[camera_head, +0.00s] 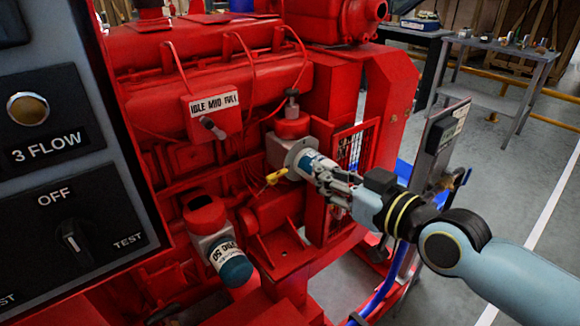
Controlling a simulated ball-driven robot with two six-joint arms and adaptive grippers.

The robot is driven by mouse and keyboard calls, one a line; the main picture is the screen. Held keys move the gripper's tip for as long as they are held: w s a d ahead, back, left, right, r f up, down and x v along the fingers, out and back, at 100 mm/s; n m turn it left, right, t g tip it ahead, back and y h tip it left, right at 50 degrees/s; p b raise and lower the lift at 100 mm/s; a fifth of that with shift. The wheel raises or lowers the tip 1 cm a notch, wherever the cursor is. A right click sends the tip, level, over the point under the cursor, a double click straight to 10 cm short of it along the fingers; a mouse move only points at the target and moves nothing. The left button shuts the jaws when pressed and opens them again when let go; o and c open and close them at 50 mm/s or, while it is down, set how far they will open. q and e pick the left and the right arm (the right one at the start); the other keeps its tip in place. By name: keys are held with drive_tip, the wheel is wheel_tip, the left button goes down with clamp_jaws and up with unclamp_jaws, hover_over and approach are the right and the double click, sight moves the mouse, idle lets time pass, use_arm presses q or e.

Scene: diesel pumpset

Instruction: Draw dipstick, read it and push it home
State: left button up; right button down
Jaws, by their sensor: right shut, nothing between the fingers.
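The dipstick's yellow handle (276,177) shows low on the side of the red diesel engine (215,75), left of a blue-and-white cylinder (309,160). The rest of the dipstick is not visible, so I cannot tell how far it is seated. My right gripper (322,178) comes in from the right, shut and empty. Its fingertips are just right of the yellow handle, apart from it in the picture, and overlap the cylinder. I cannot tell whether they touch the cylinder. My left gripper is not in view.
A control panel (60,130) with a switch and labels fills the left edge. A throttle plate (213,112) marked IDLE, MID, FULL sits above. A second labelled filler or filter (232,262) sticks out below left.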

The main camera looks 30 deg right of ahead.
sight(268, 185)
drive_tip(key=w+a+f+b, duration=0.1)
drive_tip(key=w+f+b, duration=0.2)
drive_tip(key=w, duration=0.7)
drive_tip(key=shift+w+a+f, duration=0.25)
drive_tip(key=shift+a+f, duration=0.05)
drive_tip(key=shift+f, duration=0.4)
drive_tip(key=w+a+f+b, duration=0.1)
drive_tip(key=w+f+b, duration=0.5)
drive_tip(key=f+b, duration=0.3)
drive_tip(key=b, duration=0.3)
drive_tip(key=shift+w+f, duration=0.15)
drive_tip(key=shift+w, duration=0.2)
